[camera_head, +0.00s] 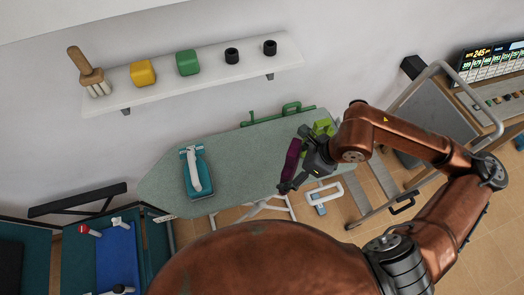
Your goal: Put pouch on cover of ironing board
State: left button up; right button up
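The ironing board has a grey-green cover (235,165), in the middle of the head view. A purple item (292,158), which looks like the pouch, is at the fingers of my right gripper (294,161), over the right part of the board. The gripper appears shut on it, with dark fingers at both of its ends. I cannot tell whether the pouch touches the cover. My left gripper is not in view.
A teal and white iron (194,172) rests on the cover's left part. Lime-green items (322,128) are beside my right gripper. A wall shelf (208,75) above holds a brush, blocks and black cylinders. A cart (430,110) stands right. The cover's middle is clear.

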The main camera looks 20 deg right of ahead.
jog(key=shift+a+m, duration=0.15)
jog(key=shift+m, duration=0.35)
jog(key=shift+w+a+f, duration=0.8)
jog(key=shift+w+f, duration=1.35)
jog(key=shift+w+a+f, duration=0.85)
jog(key=shift+w+f, duration=1.25)
jog(key=shift+w+a+f, duration=0.8)
jog(key=shift+w+f, duration=1.35)
jog(key=o, duration=0.8)
jog(key=shift+f, duration=0.2)
jog(key=o, duration=0.3)
jog(key=shift+o, duration=0.2)
jog(key=shift+r, duration=0.1)
